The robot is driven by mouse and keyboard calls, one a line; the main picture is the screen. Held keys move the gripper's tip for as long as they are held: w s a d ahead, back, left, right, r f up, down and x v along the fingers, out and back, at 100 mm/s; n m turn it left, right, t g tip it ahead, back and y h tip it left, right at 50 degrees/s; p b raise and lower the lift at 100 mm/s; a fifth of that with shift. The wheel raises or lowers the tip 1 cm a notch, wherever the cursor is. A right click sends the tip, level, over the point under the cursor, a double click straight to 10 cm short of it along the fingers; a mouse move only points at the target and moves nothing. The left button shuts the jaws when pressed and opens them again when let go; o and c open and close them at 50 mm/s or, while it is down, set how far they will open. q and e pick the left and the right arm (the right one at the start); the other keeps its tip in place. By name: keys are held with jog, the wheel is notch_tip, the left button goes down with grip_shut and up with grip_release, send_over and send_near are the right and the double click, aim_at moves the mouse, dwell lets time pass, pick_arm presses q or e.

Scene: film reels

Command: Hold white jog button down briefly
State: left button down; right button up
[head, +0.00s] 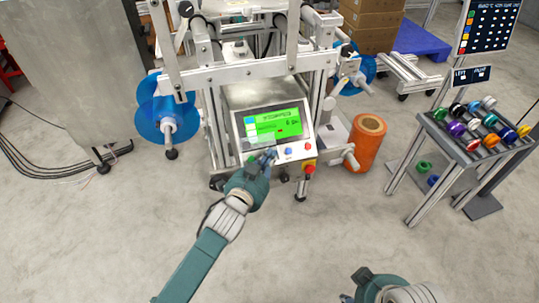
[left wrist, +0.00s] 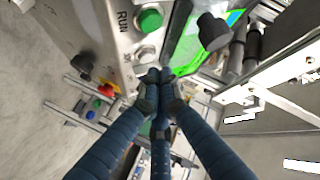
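The machine's control panel (head: 297,150) has a lit green screen (head: 272,122) with a row of buttons below it. In the left wrist view, a white button (left wrist: 145,53) sits beside a green button (left wrist: 149,19) labelled RUN. My left gripper (head: 269,157) is in front of the panel's lower edge. In the left wrist view its fingers (left wrist: 153,76) are drawn together with nothing between them, their tips close to the white button. Whether they touch it I cannot tell. My right gripper (head: 362,277) is low in the head view, away from the panel, its fingers mostly hidden.
A red emergency knob (head: 309,169) on a yellow base and a blue button (head: 288,151) are right of my left gripper. Blue reels (head: 150,112) flank the machine. An orange roll (head: 368,138) and a rack of coloured spools (head: 448,138) stand right. Floor in front is clear.

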pick_arm(q)
jog(key=shift+w+a+f, duration=0.1)
jog(key=shift+w+f, duration=0.2)
jog(key=shift+w+a+f, duration=0.1)
jog(key=shift+w+f, duration=0.15)
jog(key=shift+f, duration=0.05)
pick_arm(e)
jog(key=shift+f, duration=0.15)
dwell(0.7)
pick_arm(q)
jog(key=shift+r, duration=0.1)
dwell(1.2)
jog(key=shift+s+r, duration=0.1)
jog(key=shift+s+d+r+p, duration=0.2)
jog(key=shift+s+r+p, duration=0.25)
jog(key=shift+p, duration=0.25)
pick_arm(e)
jog(key=x, duration=0.3)
jog(key=shift+w+a+f, duration=0.1)
jog(key=shift+a+f, duration=0.05)
jog(key=shift+f, duration=0.15)
jog(key=shift+r, duration=0.1)
